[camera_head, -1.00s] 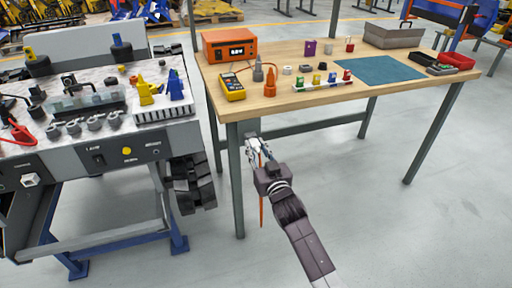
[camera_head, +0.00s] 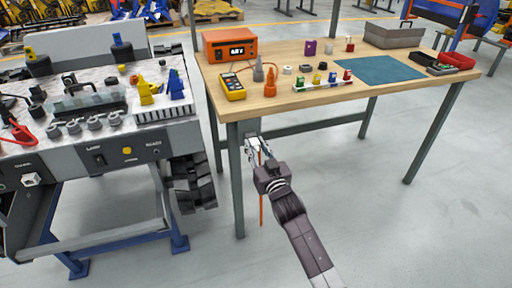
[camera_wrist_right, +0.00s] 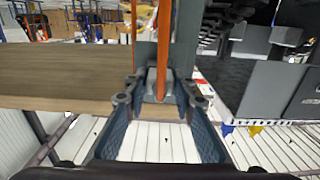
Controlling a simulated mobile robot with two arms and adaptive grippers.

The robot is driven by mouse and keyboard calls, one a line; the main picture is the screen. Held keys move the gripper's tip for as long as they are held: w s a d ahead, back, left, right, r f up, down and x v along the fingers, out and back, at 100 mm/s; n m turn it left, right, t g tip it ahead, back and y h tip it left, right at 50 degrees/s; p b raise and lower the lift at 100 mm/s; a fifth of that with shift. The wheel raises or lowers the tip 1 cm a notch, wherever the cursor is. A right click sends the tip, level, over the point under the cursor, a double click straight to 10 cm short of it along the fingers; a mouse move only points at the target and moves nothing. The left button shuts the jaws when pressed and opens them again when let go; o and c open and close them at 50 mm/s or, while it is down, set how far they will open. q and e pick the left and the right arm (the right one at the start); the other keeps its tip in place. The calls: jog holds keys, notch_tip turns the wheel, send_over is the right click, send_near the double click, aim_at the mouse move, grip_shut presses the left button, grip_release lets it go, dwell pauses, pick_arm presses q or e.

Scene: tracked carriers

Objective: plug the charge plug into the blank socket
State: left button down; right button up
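My right gripper (camera_head: 254,146) is in front of the workbench's near left leg, below the table top. In the right wrist view its two fingers (camera_wrist_right: 160,100) close on a grey plug (camera_wrist_right: 152,84), the charge plug. An orange cable (camera_wrist_right: 165,45) runs from the plug; in the head view the cable (camera_head: 261,208) hangs straight down beside the gripper. The carrier's front panel (camera_head: 125,155) is to the left of the gripper, well apart from it. It has a white square socket (camera_head: 31,180) and labelled fittings. I cannot tell which socket is the blank one. My left gripper is out of view.
The wooden workbench (camera_head: 300,100) holds an orange power supply (camera_head: 230,47), a yellow meter (camera_head: 232,87) and a blue-green mat (camera_head: 377,70). The carrier's black track (camera_head: 190,183) stands between the panel and the gripper. Grey floor lies open in front of the bench.

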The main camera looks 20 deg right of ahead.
jog(key=o, duration=0.4)
